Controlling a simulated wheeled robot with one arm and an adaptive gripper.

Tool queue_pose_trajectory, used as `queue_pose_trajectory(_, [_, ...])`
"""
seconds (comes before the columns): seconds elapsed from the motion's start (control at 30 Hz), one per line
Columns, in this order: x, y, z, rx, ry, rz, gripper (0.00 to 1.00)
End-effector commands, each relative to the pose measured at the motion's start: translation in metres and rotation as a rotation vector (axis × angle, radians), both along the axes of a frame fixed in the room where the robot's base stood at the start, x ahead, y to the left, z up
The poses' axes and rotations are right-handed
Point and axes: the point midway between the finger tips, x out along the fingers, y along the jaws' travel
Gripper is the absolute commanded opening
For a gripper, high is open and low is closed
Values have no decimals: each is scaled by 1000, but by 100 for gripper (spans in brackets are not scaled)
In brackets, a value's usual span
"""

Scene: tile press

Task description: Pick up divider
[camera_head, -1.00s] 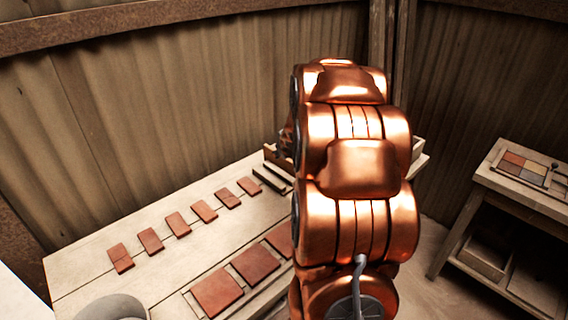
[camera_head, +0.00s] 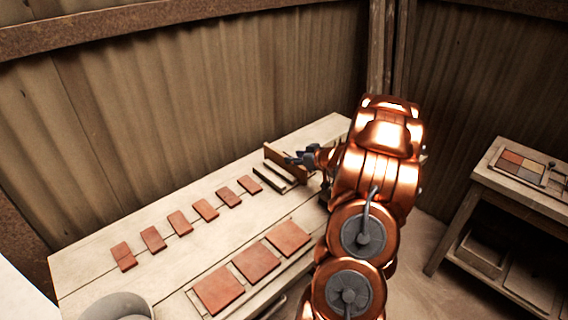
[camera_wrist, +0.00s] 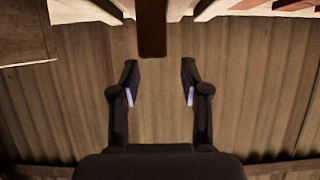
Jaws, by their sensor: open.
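A thin brown upright board, which looks like the divider (camera_head: 278,157), stands at the far end of the table. It also shows end-on as a dark brown strip, the divider (camera_wrist: 152,28), at the top middle of the wrist view. My gripper (camera_head: 296,158) is at this board in the head view; I cannot tell there whether they touch. In the wrist view my gripper (camera_wrist: 159,82) is open and empty. The strip's near end lies just ahead of the gap between the two fingers, apart from both.
Dark slabs (camera_head: 270,181) lie beside the board. Several small red tiles (camera_head: 205,210) lie in a row on the table (camera_head: 130,222), with larger red tiles (camera_head: 256,263) in front. A grey round container (camera_head: 115,306) stands near left. A side table (camera_head: 520,193) is at right.

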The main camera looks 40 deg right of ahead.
Motion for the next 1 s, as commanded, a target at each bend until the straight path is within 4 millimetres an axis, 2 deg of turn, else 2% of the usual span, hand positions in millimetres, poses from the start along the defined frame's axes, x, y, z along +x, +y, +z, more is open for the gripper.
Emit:
queue_pose_trajectory(0.53, [44, -3, -20, 1, 1, 0, 46])
queue_pose_trajectory(0.93, [50, -3, -24, 0, 2, -2, 46])
queue_pose_trajectory(1.0, [50, -3, -24, 0, 2, -2, 40])
